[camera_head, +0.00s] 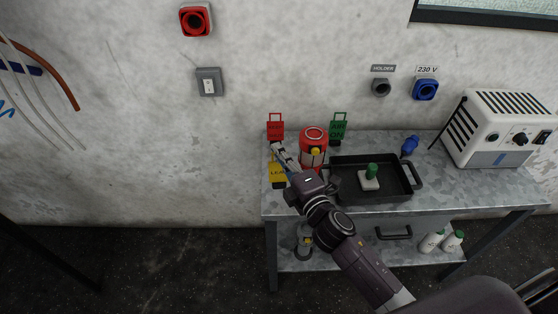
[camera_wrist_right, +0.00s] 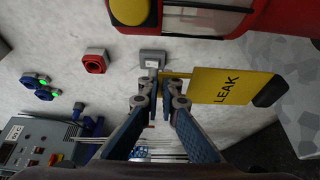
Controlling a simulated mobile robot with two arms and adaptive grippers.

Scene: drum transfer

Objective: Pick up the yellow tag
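The yellow tag (camera_head: 278,174), marked LEAK, stands at the left front of the metal table on a small black base. In the right wrist view the tag (camera_wrist_right: 228,86) is to the right of the fingers, with its handle reaching to the fingertips. My right gripper (camera_head: 278,152) is at the top of the tag; in its wrist view the fingertips (camera_wrist_right: 160,88) are close together with a narrow gap. They partly hide the handle, so I cannot tell whether they grip it. My left gripper is not in view.
A red canister (camera_head: 313,146) stands right beside my right gripper. A red tag (camera_head: 275,130) and a green tag (camera_head: 338,128) stand behind. A black tray (camera_head: 395,195) holds a small green-capped item (camera_head: 370,176). A white device (camera_head: 497,130) stands at right.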

